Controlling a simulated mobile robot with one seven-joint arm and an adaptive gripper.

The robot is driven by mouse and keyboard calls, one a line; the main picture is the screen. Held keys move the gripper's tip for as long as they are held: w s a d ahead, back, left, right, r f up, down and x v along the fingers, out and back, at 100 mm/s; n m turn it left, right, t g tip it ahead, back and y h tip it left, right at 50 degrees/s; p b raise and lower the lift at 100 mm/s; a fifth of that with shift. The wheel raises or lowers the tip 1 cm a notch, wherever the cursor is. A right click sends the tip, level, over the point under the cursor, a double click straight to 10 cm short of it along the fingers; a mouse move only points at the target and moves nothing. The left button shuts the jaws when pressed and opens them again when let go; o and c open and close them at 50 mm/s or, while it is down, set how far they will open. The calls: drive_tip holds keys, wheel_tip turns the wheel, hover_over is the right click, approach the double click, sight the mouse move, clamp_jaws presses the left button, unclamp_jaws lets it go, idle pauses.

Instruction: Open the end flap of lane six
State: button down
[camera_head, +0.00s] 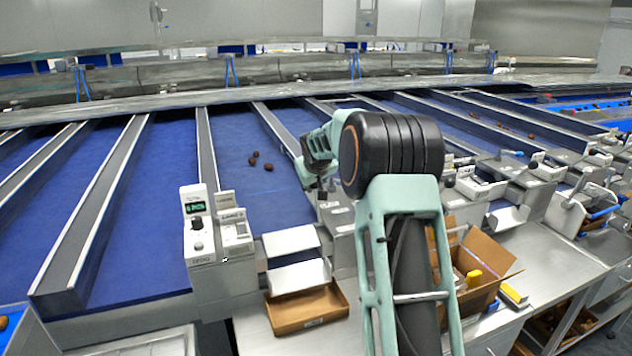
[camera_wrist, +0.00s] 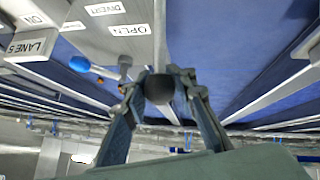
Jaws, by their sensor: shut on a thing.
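My gripper (camera_head: 321,188) is at the lane ends, left of my large dark joint. In the wrist view, my gripper's fingers (camera_wrist: 158,85) are shut around a dark rounded handle (camera_wrist: 160,92). A grey panel marked OPEN and DIVERT (camera_wrist: 115,32) is just beside it. A plate reading LANE 5 (camera_wrist: 31,46) is at the far left of that view, with a blue-knobbed lever (camera_wrist: 80,65) nearby. I see no lane six label. In the head view my gripper and arm hide the handle. White end plates (camera_head: 290,242) stand left of my gripper, above a cardboard tray (camera_head: 307,308).
Blue lanes (camera_head: 172,190) run between grey dividers, with a few dates (camera_head: 267,167) on one. A control post with a green display (camera_head: 196,212) stands left. An open carton (camera_head: 487,257) and a steel bench (camera_head: 540,262) lie right of my arm.

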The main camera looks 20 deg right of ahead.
drive_tip(key=shift+w+a+f, duration=0.1)
drive_tip(key=shift+w+f, duration=0.05)
drive_tip(key=shift+w, duration=0.3)
drive_tip(key=shift+w+a+f, duration=0.1)
drive_tip(key=shift+w, duration=0.35)
drive_tip(key=shift+r, duration=0.1)
drive_tip(key=c, duration=2.1)
unclamp_jaws()
drive_tip(key=o, duration=0.5)
drive_tip(key=shift+s+a, duration=0.1)
drive_tip(key=v, duration=1.1)
drive_tip(key=shift+s+r, duration=0.2)
drive_tip(key=shift+s, duration=0.15)
drive_tip(key=shift+b, duration=0.35)
